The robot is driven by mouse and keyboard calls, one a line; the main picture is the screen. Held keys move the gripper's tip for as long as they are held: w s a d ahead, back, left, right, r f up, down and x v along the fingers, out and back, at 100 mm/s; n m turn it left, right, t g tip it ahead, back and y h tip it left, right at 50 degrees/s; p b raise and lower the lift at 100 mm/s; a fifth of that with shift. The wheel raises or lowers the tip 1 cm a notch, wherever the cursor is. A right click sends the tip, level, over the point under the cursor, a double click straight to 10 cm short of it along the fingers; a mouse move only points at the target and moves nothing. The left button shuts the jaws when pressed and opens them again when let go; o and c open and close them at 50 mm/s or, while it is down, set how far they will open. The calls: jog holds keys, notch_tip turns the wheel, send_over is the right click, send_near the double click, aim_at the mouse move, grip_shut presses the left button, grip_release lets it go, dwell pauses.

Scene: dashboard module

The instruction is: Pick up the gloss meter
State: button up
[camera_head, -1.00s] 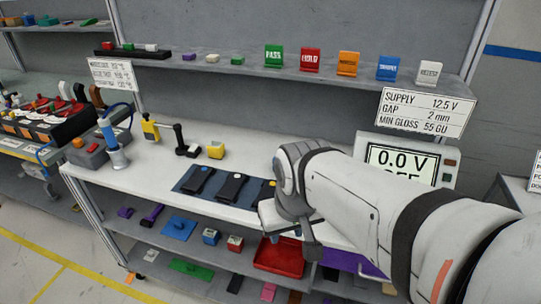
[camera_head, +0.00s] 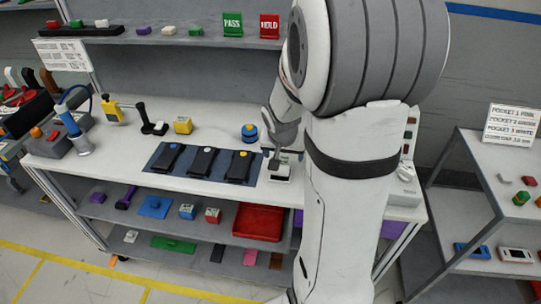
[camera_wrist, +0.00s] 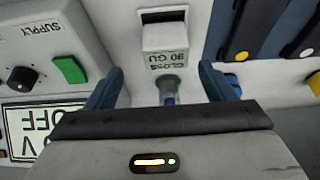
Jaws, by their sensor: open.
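The gloss meter appears to be the small white block labelled "GLOSS 90 GU" (camera_wrist: 165,38) at the top centre of the wrist view, with a dark slot in its face. In the head view a white block (camera_head: 279,174) shows on the bench right of the dark mat, partly under my gripper (camera_head: 282,146). In the wrist view my gripper (camera_wrist: 160,88) is open, its two dark blue fingers apart. A small clear, bluish piece (camera_wrist: 172,88) shows between the fingers, beside the label. I cannot tell whether anything touches the fingers.
The dark mat (camera_head: 183,176) holds black devices left of the gripper. In the wrist view the supply unit (camera_wrist: 40,40), with knob and green button, is close on the left. My arm hides the bench's right part.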

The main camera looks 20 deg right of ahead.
jog(key=x, duration=0.7)
jog(key=shift+w+a+f+b, duration=0.2)
jog(key=shift+a+f+b, duration=0.05)
jog(key=shift+a+b, duration=0.1)
jog(key=shift+c, duration=0.2)
jog(key=shift+r, duration=0.1)
jog(key=c, duration=1.2)
